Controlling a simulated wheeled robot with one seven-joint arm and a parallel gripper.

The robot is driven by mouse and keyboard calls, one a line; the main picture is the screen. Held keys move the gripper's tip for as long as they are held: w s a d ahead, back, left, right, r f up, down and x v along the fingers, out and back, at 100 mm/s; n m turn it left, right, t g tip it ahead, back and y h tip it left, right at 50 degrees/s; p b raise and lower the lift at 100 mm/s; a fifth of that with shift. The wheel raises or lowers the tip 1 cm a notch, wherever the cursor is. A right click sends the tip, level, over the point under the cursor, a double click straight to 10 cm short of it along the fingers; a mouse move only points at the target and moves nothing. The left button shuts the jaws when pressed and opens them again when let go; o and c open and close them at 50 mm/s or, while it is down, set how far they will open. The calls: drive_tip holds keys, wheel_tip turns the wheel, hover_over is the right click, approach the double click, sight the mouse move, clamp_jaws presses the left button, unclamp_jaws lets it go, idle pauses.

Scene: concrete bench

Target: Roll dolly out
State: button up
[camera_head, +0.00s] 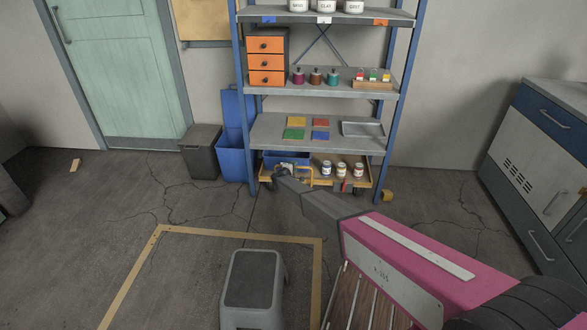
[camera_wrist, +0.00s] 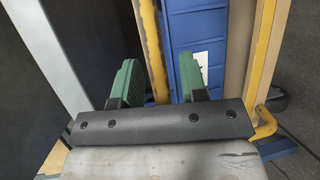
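The dolly (camera_head: 362,182) is a low wooden platform on dark casters, under the shelf rack's lowest shelf. It carries a blue bin (camera_head: 287,157) and several small jars (camera_head: 342,169). A yellow handle bar (camera_head: 303,175) shows at its front; in the wrist view a yellow bar (camera_wrist: 153,45) runs between my green finger pads. My gripper (camera_head: 284,172) is at the dolly's front left.
The blue-posted rack (camera_head: 240,110) stands around and above the dolly. A grey bin (camera_head: 201,155) and a blue container (camera_head: 233,158) stand left of it. A grey step stool (camera_head: 252,285) sits inside a tape outline (camera_head: 140,275) on the floor. A cabinet (camera_head: 525,170) is at right.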

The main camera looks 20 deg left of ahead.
clamp_jaws()
drive_tip(key=s+d, duration=0.4)
drive_tip(key=s, duration=1)
drive_tip(key=s+d, duration=0.4)
drive_tip(key=s, duration=1)
drive_tip(key=s+d, duration=0.4)
drive_tip(key=s, duration=1)
drive_tip(key=shift+o, duration=0.9)
unclamp_jaws()
drive_tip(key=v, duration=1)
drive_tip(key=shift+s, duration=0.35)
